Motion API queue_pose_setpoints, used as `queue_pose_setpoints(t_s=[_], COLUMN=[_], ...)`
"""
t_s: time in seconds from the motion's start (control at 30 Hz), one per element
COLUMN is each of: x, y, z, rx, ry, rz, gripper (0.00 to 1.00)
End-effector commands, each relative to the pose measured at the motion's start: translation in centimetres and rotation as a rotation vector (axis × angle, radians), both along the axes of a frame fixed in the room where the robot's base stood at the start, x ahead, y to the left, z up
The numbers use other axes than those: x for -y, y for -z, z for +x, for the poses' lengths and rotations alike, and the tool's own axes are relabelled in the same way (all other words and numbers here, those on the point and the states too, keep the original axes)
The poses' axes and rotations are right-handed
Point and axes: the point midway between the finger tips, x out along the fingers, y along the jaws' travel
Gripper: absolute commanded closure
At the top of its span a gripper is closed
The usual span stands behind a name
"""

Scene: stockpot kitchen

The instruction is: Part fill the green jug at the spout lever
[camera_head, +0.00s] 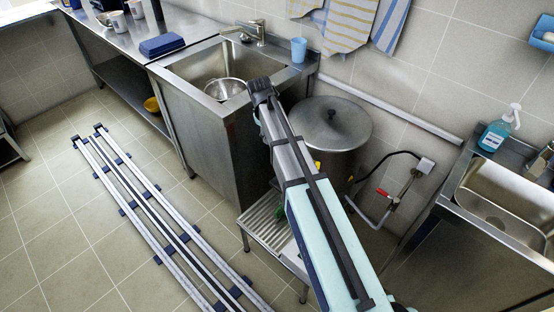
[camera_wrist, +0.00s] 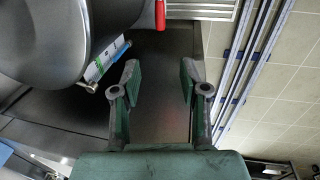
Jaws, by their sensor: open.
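My gripper (camera_wrist: 158,75) is open and empty in the wrist view, its two green-padded fingers apart in front of a dark metal panel. In the head view my own arm hides it. The steel stockpot (camera_head: 334,148) has its lid on; its round side (camera_wrist: 45,30) fills the upper left of the wrist view. A blue-tipped part (camera_wrist: 118,51) and a white marked strip (camera_wrist: 97,68) are at its side, left of my fingers; I cannot tell if this is the spout lever. A small green patch (camera_head: 283,211) shows beside my arm, perhaps the green jug, mostly hidden.
A slatted stand (camera_head: 262,226) is below the pot. A sink cabinet (camera_head: 215,135) with a steel bowl (camera_head: 225,89) is on the left. A red-handled valve (camera_head: 382,192) is on the pipe at right. A red piece (camera_wrist: 160,14) shows near the slats. Floor rails (camera_head: 145,212) run at left.

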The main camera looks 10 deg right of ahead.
Motion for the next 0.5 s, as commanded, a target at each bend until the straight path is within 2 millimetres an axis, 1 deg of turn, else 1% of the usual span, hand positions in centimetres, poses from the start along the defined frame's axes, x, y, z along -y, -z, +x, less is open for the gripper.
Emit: queue_pose_setpoints(t_s=[0.17, 0.27, 0.5], x=[0.3, 0.6, 1.4], y=[2.0, 3.7, 8.4], z=[0.2, 0.4, 1.0], rx=[-0.001, -0.002, -0.002], ry=[0.000, 0.001, 0.002], rz=[0.000, 0.000, 0.001], gripper=[0.56, 0.56, 0.56])
